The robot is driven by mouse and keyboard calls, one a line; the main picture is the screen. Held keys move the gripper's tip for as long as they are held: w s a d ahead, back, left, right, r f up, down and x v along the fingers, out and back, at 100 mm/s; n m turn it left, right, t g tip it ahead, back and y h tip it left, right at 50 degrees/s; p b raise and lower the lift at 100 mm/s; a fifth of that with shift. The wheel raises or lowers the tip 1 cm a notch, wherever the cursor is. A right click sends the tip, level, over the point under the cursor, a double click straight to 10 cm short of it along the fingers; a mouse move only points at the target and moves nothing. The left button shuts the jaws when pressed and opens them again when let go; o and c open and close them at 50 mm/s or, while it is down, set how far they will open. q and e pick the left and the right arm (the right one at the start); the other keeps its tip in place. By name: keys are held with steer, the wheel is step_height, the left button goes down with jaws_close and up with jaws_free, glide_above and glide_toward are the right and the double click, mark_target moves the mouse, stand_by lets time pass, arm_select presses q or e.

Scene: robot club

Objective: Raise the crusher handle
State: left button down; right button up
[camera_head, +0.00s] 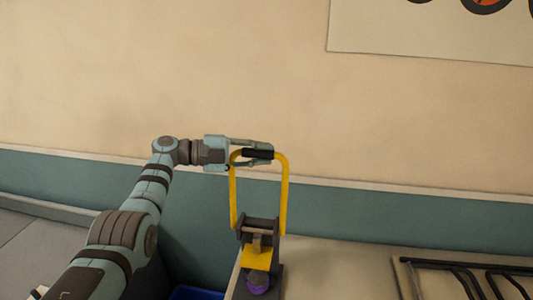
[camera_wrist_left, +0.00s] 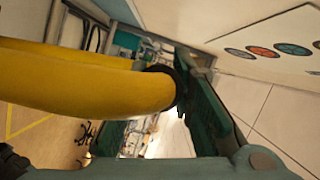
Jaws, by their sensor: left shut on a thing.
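The crusher (camera_head: 257,256) stands on a light bench top, with a dark frame and a yellow block. A purple object (camera_head: 258,283) sits at its lower front. Its yellow U-shaped handle (camera_head: 286,195) points up, with a black grip along the top bar. My left gripper (camera_head: 262,151) reaches in from the left and is shut on the handle at the black grip. In the left wrist view the yellow handle (camera_wrist_left: 110,85) runs large across the left side, up to the dark green gripper fingers (camera_wrist_left: 185,95). My right gripper is in neither view.
A black wire rack (camera_head: 470,270) lies on a light board at the right of the bench top (camera_head: 340,270). A blue bin edge (camera_head: 195,293) shows at the bottom. The wall (camera_head: 200,80) behind carries a poster (camera_head: 430,30). Space above the handle is clear.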

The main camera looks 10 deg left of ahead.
arm_select(q)
steer(key=shift+w+r, duration=0.15)
steer(key=shift+r, duration=0.2)
steer(key=c, duration=1.7)
jaws_free()
steer(key=shift+o, duration=1.4)
steer(key=shift+w, duration=0.1)
steer(key=shift+w+f, duration=0.25)
steer(key=shift+f, duration=0.1)
steer(key=v, duration=1.2)
